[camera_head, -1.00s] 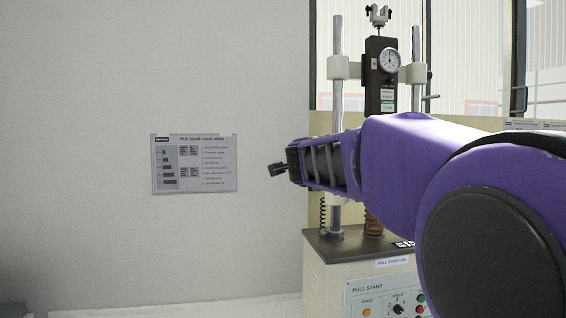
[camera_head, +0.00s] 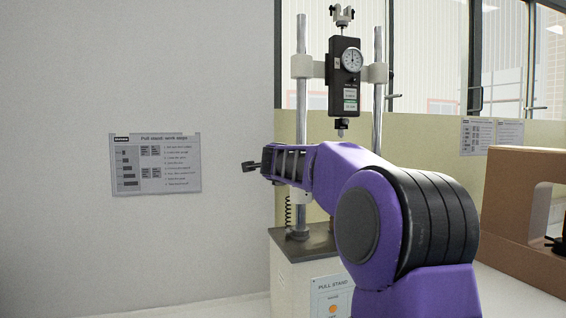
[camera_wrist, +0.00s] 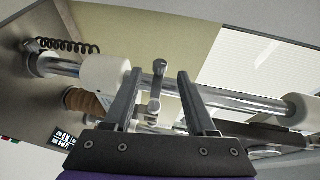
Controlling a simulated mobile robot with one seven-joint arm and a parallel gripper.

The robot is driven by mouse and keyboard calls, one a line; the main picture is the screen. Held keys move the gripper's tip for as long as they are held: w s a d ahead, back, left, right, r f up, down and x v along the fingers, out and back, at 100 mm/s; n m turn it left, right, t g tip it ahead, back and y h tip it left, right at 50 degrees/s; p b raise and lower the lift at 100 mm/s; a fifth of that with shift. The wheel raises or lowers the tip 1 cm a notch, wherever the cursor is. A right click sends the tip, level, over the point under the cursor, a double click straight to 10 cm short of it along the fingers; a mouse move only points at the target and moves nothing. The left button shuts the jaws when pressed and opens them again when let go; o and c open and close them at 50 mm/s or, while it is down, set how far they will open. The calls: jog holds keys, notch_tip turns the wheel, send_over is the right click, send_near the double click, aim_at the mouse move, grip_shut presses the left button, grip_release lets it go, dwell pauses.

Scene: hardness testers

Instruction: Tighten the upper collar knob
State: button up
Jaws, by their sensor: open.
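The pull stand has white upper collars on its two chrome columns, left (camera_head: 302,67) and right (camera_head: 376,72). A small handle (camera_head: 394,96) sticks out beside the right one. My gripper (camera_head: 250,167) points left, lower than these collars. In the wrist view my gripper (camera_wrist: 157,76) is open. A metal bar with a rounded end (camera_wrist: 159,67) shows between its fingers; I cannot tell whether it is the collar knob or how far off it is. A white lower collar (camera_wrist: 103,74) is to the left, another white collar (camera_wrist: 302,108) at the right edge.
A dial gauge (camera_head: 351,60) hangs between the columns. A coiled spring (camera_wrist: 65,45) is near the stand's base (camera_head: 300,250). A brown box-like frame (camera_head: 505,205) stands at right. A poster (camera_head: 156,163) is on the left wall.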

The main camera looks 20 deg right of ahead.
jog(key=shift+p+x, duration=0.45)
jog(key=shift+x, duration=2.25)
grip_shut()
